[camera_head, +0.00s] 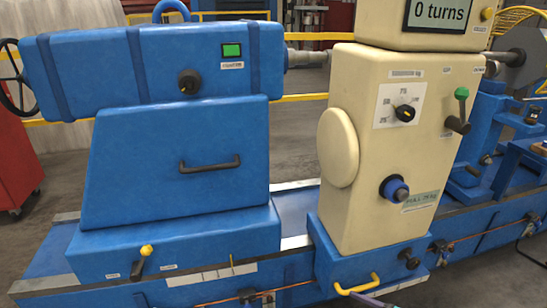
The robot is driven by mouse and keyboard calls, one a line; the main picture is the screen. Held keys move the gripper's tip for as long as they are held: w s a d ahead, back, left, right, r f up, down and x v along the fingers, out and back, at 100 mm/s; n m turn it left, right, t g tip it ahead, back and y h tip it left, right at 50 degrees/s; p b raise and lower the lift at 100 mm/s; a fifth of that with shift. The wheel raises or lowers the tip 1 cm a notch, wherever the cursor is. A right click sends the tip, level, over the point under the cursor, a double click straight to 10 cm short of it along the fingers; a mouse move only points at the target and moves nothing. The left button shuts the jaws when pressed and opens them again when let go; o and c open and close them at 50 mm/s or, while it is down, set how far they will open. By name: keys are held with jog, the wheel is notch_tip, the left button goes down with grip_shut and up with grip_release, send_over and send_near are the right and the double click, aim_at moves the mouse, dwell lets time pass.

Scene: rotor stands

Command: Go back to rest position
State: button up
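My gripper is not clearly visible; only a thin pale piece that I cannot identify (365,299) shows at the bottom edge, near the yellow handle. A blue machine head (100,75) stands at the left on a blue pedestal (130,170), with a green-lit counter button, a black knob and a black handle. A cream control column (370,200) stands right of it. It carries a dial with a black knob (404,113), a green-tipped lever (460,110) and a blue knob (394,189). A display above it (440,14) reads "0 turns".
A blue bed with metal rails (295,243) runs under the machines. A yellow handle (357,286) and a yellow-tipped lever (143,260) stick out in front. A red cabinet (17,160) stands at the far left. Yellow railings (300,97) run behind. Grey floor is open at the bottom right.

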jog(key=s+a+f+n+g+h+p, duration=0.1)
jog(key=s+a+f+n+g, duration=0.3)
jog(key=a, duration=0.3)
jog(key=s+a+f+n+g+p, duration=0.25)
jog(key=s+a+g, duration=0.2)
jog(key=a, duration=0.25)
jog(key=s+a+f+n+g+h, duration=0.1)
jog(key=s+a+f+n+g, duration=0.3)
jog(key=a, duration=0.3)
jog(key=s+f+n+g+h+p, duration=0.1)
jog(key=s+f+n+g+h, duration=0.2)
jog(key=s, duration=0.4)
jog(key=s+d+f+n+h, duration=0.1)
jog(key=s+d+n+h, duration=0.1)
jog(key=d+n+h, duration=0.2)
jog(key=s+d+f+n+h, duration=0.2)
jog(key=d+n+h, duration=0.1)
jog(key=d+n, duration=0.4)
jog(key=shift+s+d+h+p, duration=0.15)
jog(key=shift+d+h+p, duration=0.2)
jog(key=shift+h+p, duration=0.1)
jog(key=shift+c, duration=0.4)
